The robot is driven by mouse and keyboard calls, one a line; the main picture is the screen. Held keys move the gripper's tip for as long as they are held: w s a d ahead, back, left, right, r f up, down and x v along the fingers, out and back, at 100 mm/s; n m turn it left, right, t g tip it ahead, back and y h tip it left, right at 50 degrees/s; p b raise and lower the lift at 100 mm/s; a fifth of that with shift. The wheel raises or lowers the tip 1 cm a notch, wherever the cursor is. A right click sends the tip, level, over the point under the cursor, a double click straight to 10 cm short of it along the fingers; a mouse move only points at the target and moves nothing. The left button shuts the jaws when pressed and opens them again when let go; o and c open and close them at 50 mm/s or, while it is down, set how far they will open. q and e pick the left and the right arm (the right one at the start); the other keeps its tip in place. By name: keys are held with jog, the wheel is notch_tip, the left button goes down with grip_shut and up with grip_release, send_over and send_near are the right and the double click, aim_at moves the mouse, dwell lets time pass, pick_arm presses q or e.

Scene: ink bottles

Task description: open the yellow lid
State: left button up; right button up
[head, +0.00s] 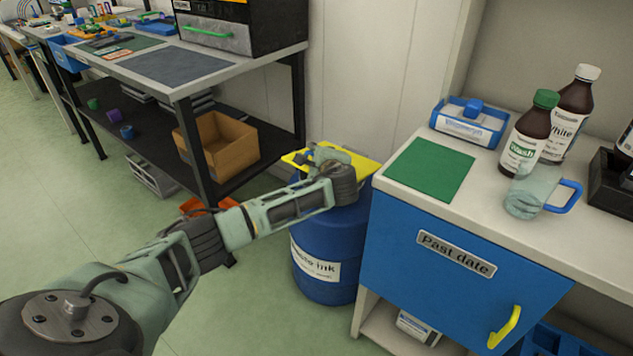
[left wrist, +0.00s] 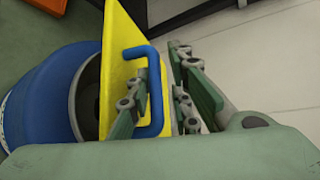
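The yellow lid (head: 361,162) is at the top of the blue waste ink barrel (head: 327,238), left of the counter. In the left wrist view the lid (left wrist: 118,72) is tilted up, and part of the barrel's dark mouth (left wrist: 88,100) shows beside it. The lid has a blue handle (left wrist: 155,85). My left gripper (left wrist: 163,95) is at the handle, with one finger inside the loop and the other outside. The fingers are apart, with gaps beside the handle bar. In the head view my left gripper (head: 328,158) hides part of the lid. My right gripper is not in view.
The white counter (head: 400,207) has a blue drawer labelled "Past date" (head: 455,255) close to the barrel. Bottles (head: 525,135), a cup (head: 529,192) and a green mat (head: 430,168) are on it. A workbench (head: 190,88) with a cardboard box (head: 216,142) below stands left.

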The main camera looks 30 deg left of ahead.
pick_arm(q)
jog(key=shift+s+a+f+n+t+y+b, duration=0.1)
jog(key=shift+s+f+n+t+b, duration=0.2)
jog(key=shift+f+b, duration=0.9)
jog(key=shift+s+d+f+n+t+y+b, duration=0.1)
jog(key=shift+s+f+n+t+b, duration=0.35)
jog(key=shift+b, duration=1.3)
jog(key=shift+s+a+f+n+t+y+b, duration=0.15)
jog(key=shift+f+t+b, duration=0.1)
jog(key=shift+f+b, duration=1)
jog(key=shift+s+b, duration=0.1)
jog(key=shift+b, duration=0.8)
jog(key=shift+s+d+r+p, duration=0.2)
jog(key=shift+d+p, duration=0.05)
jog(key=shift+p, duration=0.05)
